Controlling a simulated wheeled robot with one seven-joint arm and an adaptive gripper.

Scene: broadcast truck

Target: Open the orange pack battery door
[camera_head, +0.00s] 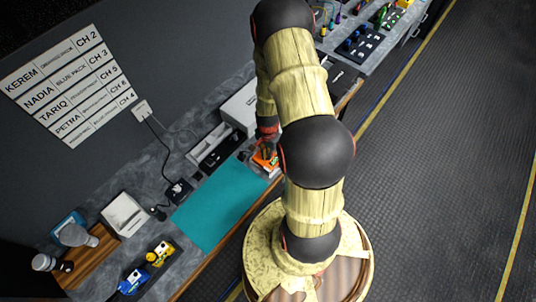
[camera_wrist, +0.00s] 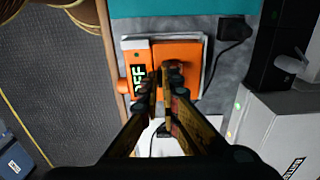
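The orange pack (camera_head: 265,160) lies on the counter beside the teal mat, partly hidden by my arm in the head view. In the wrist view the orange pack (camera_wrist: 182,52) shows a dark display with green "OFF" lettering on its left side and a round orange knob at its left edge. A pale base shows around it. My gripper (camera_wrist: 162,78) is over the pack's near part, its fingertips close together with a narrow gap. I cannot tell whether they touch the pack or hold anything. No separate battery door can be made out; the near side is hidden behind the fingers.
The teal mat (camera_head: 222,205) is clear. A black plug with a cable (camera_wrist: 234,30) lies right of the pack in the wrist view. A white box (camera_wrist: 280,130) stands nearer right. The counter drops to the dark floor (camera_wrist: 50,90) at left.

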